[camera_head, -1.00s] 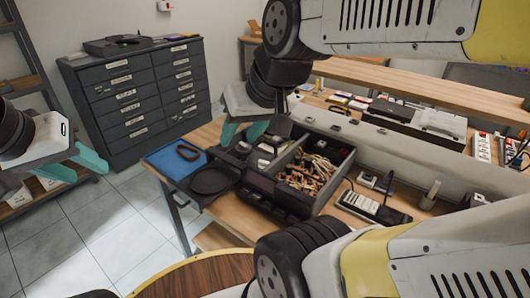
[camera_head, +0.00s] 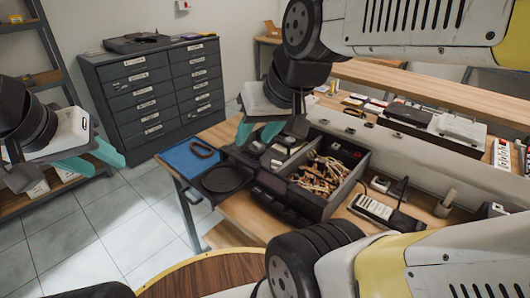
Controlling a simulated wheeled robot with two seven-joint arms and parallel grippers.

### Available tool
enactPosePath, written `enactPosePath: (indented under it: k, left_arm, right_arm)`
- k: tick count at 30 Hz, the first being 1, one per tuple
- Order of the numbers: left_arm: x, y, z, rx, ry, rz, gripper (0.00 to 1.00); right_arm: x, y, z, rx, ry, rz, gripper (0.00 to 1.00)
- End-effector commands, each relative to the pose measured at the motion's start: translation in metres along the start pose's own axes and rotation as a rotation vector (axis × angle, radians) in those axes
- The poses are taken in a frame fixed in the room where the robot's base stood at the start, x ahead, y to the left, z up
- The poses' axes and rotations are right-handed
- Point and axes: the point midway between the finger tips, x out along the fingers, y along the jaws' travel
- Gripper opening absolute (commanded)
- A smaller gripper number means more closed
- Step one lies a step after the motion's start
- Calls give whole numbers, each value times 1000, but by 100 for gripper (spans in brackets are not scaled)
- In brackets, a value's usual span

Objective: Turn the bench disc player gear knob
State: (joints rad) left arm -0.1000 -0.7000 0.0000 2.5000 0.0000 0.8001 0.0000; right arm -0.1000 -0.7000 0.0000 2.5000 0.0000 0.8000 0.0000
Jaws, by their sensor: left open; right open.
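A dark disc player (camera_head: 280,190) with a round black platter (camera_head: 225,179) at its left end stands on the wooden bench. I cannot make out its gear knob; it is too small or hidden by my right gripper. My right gripper (camera_head: 258,133), with teal fingers pointing down, is open just behind the platter in the picture. I cannot tell whether it touches the player. My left gripper (camera_head: 97,159) is open and empty, well left of the bench, over the floor.
An open box of wooden pieces (camera_head: 320,178) is right of the player. A blue tray (camera_head: 188,158) lies at the bench's left end. A power strip (camera_head: 373,208) lies farther right. A drawer cabinet (camera_head: 160,88) with a turntable on top (camera_head: 136,42) stands behind. Tiled floor is clear at left.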

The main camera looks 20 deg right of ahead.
Motion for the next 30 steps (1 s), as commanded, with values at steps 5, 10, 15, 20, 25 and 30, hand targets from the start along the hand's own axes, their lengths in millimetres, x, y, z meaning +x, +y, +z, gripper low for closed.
enactPosePath:
  k: [5, 10, 15, 20, 25, 30]
  left_arm:
    - [0, 0, 0, 0, 0, 0, 43]
    - [0, 0, 0, 0, 0, 0, 43]
    - [0, 0, 0, 0, 0, 0, 43]
    - [0, 0, 0, 0, 0, 0, 43]
    - [0, 0, 0, 0, 0, 0, 43]
    - [0, 0, 0, 0, 0, 0, 43]
  right_arm:
    - [0, 0, 0, 0, 0, 0, 41]
    - [0, 0, 0, 0, 0, 0, 41]
    - [1, 0, -1, 11, -2, 1, 35]
    - [15, 10, -17, 221, -38, 23, 35]
    - [58, 42, -50, 763, -106, 81, 35]
    - [116, 92, -75, 1385, -157, 148, 35]
